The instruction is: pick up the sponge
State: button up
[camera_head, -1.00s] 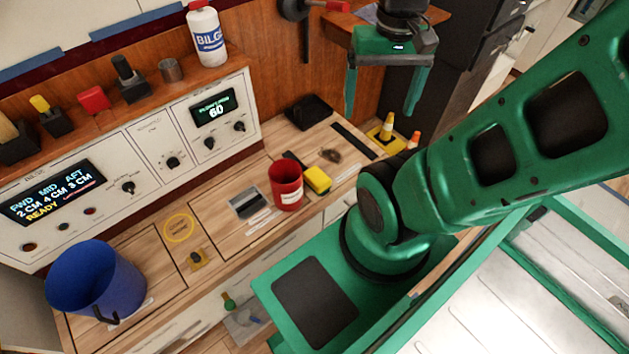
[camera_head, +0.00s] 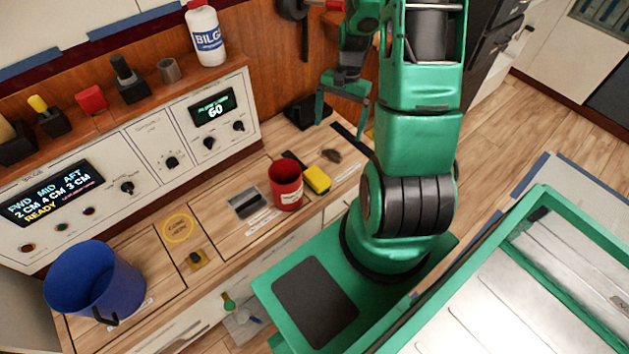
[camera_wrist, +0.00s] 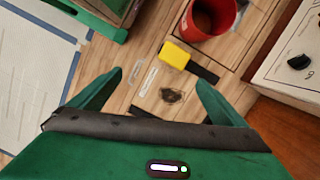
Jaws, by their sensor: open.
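The yellow sponge (camera_head: 317,180) lies on the wooden counter, just right of the red cup (camera_head: 286,184) in the head view. In the wrist view the sponge (camera_wrist: 174,55) is ahead of the fingertips, beside the red cup (camera_wrist: 206,17). My gripper (camera_head: 342,112) is open and empty above the back of the counter, beyond the sponge. In the wrist view my gripper (camera_wrist: 160,76) has its two green fingers spread wide, with a dark smudge-like patch (camera_wrist: 171,95) on the counter between them.
A blue bucket (camera_head: 92,279) stands at the counter's left end. A control panel (camera_head: 125,172) with knobs and displays runs along the back. A white bottle (camera_head: 206,34) stands on the shelf above. A black object (camera_head: 306,111) sits near the back of the counter.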

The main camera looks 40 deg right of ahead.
notch_tip(320, 180, down, 14)
jog(key=w+a+m+t+y, duration=0.1)
jog(key=w+a+m+y, duration=0.1)
jog(key=w+m, duration=0.15)
send_over(317, 175)
jog(key=d, duration=0.2)
jog(key=shift+m, duration=0.25)
notch_tip(317, 175, down, 4)
jog(key=shift+w+a+f, duration=0.15)
jog(key=shift+f, duration=0.1)
jog(key=shift+x, duration=3.15)
jog(key=c, duration=1.1)
